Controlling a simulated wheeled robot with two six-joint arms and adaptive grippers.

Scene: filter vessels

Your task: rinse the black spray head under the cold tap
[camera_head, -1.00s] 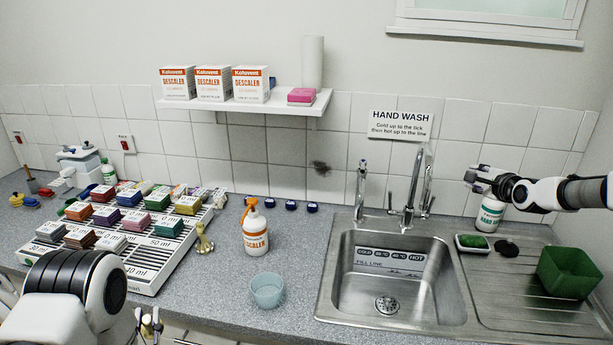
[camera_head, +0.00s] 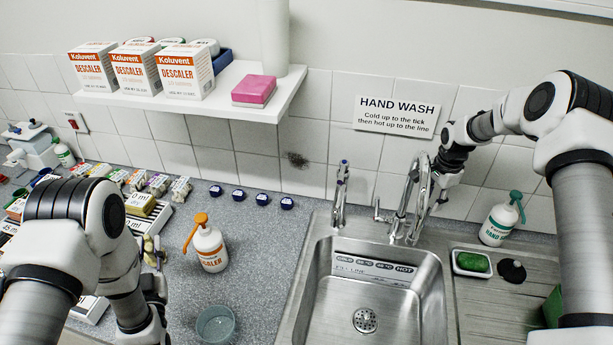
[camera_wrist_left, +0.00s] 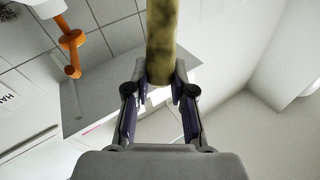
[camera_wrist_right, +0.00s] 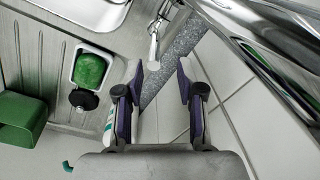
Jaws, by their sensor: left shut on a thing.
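A small black piece (camera_head: 512,270) lies on the drainboard beside a green sponge; it also shows in the right wrist view (camera_wrist_right: 83,98). I cannot tell whether it is the spray head. A slim tap with a blue top (camera_head: 341,190) stands behind the sink's left side. A chrome swan-neck tap with levers (camera_head: 408,200) stands right of it. My right gripper (camera_head: 441,197) is open beside the swan-neck tap; chrome tap parts show ahead of its fingers in the right wrist view. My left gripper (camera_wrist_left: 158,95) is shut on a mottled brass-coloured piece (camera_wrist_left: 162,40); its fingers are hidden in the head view.
The steel sink (camera_head: 320,290) is empty. A hand-wash bottle (camera_head: 498,222), sponge dish (camera_head: 471,272) and green box (camera_wrist_right: 22,118) are at the right. A shelf (camera_head: 220,103) overhangs the counter.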

